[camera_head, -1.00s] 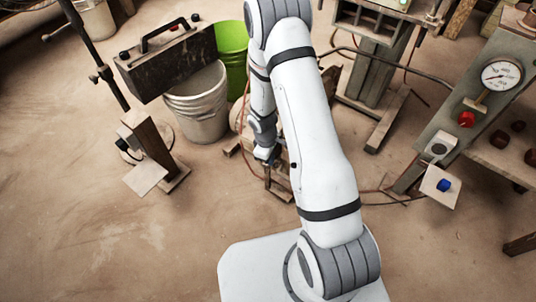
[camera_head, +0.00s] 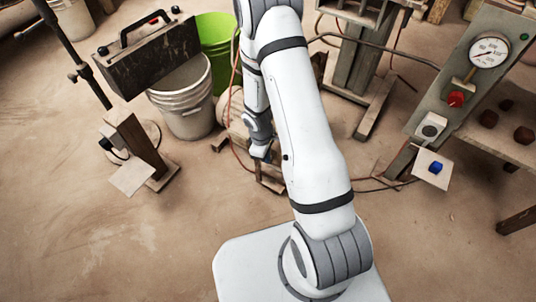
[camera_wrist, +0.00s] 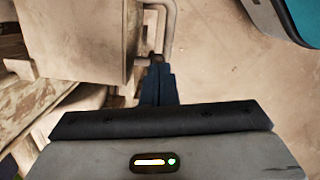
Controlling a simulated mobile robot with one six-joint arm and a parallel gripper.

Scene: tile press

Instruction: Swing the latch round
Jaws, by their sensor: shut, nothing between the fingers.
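My gripper (camera_wrist: 158,68) is shut and empty in the wrist view, its dark fingers pressed together. The fingertips are close to the lower end of a bent metal rod (camera_wrist: 168,22), beside the right edge of a worn metal box or panel (camera_wrist: 85,35). I cannot tell whether they touch it. No part is plainly recognisable as the latch; the rod could be it. In the head view my gripper (camera_head: 261,152) points down beyond my white arm, near low wooden pieces on the floor; its fingertips are hard to make out there.
The press panel with a gauge (camera_head: 489,52), red knob (camera_head: 456,99) and blue button (camera_head: 435,167) stands at the right. The front-left floor is open.

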